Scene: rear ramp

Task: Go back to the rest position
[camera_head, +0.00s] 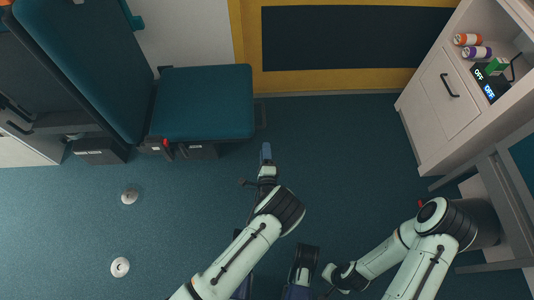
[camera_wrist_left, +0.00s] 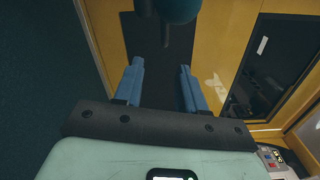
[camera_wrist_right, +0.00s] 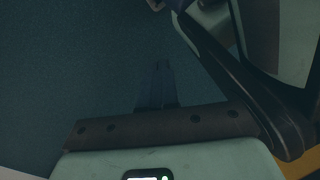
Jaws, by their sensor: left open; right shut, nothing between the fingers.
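My left arm reaches up from the bottom middle of the head view. Its gripper (camera_head: 266,154) is over the blue floor, right of the teal seat. In the left wrist view its two blue fingers (camera_wrist_left: 161,82) stand apart with nothing held. My right arm (camera_head: 436,225) is folded at the lower right of the head view, its forearm pointing left, and I cannot make out its fingertips there. In the right wrist view the dark fingers of my right gripper (camera_wrist_right: 160,80) are together and empty, above the floor.
A teal seat (camera_head: 205,103) is at upper left. A white cabinet (camera_head: 450,100) stands at upper right, with an orange can (camera_head: 467,40), a purple-banded can (camera_head: 477,53) and a green box (camera_head: 497,66) on it. A grey frame (camera_head: 490,163) is near my right arm. The middle floor (camera_head: 340,150) is clear.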

